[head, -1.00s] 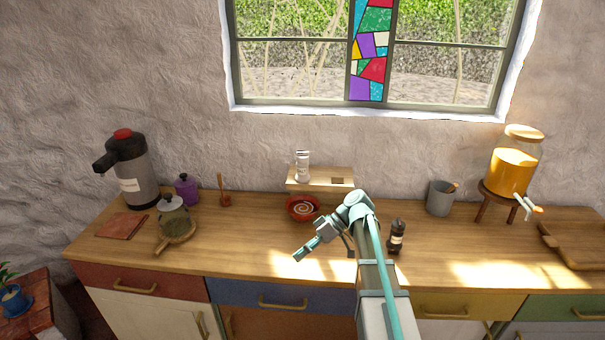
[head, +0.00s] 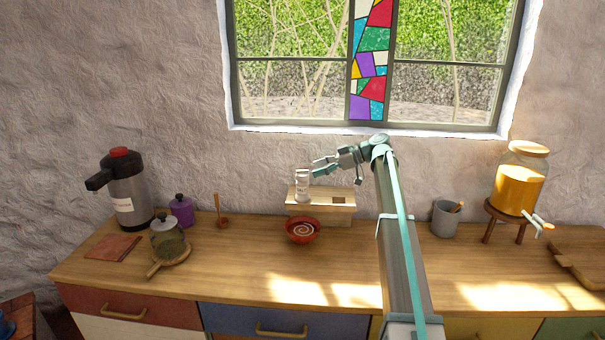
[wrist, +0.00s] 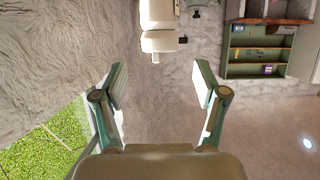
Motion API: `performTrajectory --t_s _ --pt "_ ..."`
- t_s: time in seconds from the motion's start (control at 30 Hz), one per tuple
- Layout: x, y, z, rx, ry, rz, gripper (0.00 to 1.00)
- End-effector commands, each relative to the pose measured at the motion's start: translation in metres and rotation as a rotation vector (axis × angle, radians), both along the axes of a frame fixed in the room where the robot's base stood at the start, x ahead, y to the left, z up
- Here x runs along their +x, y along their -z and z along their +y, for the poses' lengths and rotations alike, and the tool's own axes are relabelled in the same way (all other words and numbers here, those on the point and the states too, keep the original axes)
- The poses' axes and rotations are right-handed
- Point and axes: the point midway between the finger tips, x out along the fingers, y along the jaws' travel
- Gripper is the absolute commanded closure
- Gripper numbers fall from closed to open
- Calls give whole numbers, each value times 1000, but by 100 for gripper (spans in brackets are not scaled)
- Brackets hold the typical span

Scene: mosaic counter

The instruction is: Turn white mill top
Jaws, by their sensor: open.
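The white mill (head: 302,187) stands upright on the small wooden stand (head: 322,207) against the back wall. In the wrist view, which is upside down, the white mill (wrist: 160,28) hangs from the upper edge with its small top knob pointing down the picture. My gripper (head: 318,169) is open, with its fingers pointing left, just right of and slightly above the mill's top. In the wrist view, the open gripper (wrist: 160,82) has nothing between its fingers, and the mill lies beyond the fingertips, roughly midway between them. I see no contact with the mill.
A red bowl (head: 302,230) sits in front of the stand. The stand has a dark square (head: 339,200) on its right part. A grey cup (head: 445,218) and a juice dispenser (head: 517,183) stand to the right. A purple jar (head: 181,210) and a flask (head: 127,190) stand left.

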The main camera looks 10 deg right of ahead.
Motion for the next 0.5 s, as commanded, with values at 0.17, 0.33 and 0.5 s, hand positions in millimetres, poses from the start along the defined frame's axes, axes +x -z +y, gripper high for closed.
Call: performTrajectory --t_s 0.17,0.33,0.5 --pt "7 10 29 0 -1 2 28" --pt "12 20 48 0 -1 2 28" --pt "15 24 56 0 1 2 28"
